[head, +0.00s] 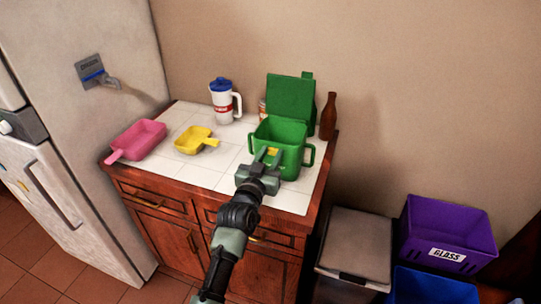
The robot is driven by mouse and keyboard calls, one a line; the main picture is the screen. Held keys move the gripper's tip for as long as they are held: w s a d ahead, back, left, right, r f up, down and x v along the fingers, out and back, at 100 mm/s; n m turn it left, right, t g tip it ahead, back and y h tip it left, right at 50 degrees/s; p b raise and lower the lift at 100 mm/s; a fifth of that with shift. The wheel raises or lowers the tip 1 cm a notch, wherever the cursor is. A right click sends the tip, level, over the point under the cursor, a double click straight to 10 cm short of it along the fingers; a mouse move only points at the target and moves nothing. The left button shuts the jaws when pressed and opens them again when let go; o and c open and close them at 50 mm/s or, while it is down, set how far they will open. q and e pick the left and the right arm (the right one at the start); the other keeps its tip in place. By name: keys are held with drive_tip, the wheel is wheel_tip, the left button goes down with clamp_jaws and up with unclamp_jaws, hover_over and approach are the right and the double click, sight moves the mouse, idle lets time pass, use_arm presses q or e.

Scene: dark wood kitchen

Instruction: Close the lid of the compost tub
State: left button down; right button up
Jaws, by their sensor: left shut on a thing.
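The green compost tub (291,165) stands on the white tiled counter, near its right side, with a handle on each side. Its green lid (290,97) is open and stands upright at the back of the tub. My left gripper (269,156) reaches over the tub's front rim from below. It is shut on a small yellow thing (272,151) at the tub's mouth. The gripper hides part of the tub's front, and the inside of the tub is mostly hidden. My right gripper is not in view.
On the counter (203,174) are a pink pan (140,139), a yellow pan (196,140), a white pitcher with a blue lid (224,101), a brown bottle (328,117) and a partly hidden can (262,109). A fridge stands left; bins, including a purple one (447,233), stand right.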

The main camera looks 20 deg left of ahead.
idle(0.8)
use_arm(q)
drive_tip(key=shift+w+r+p, duration=0.1)
drive_tip(key=shift+p, duration=0.3)
drive_tip(key=c, duration=1)
unclamp_jaws()
drive_tip(key=s+b, duration=0.1)
drive_tip(key=s, duration=0.6)
drive_tip(key=shift+s, duration=0.4)
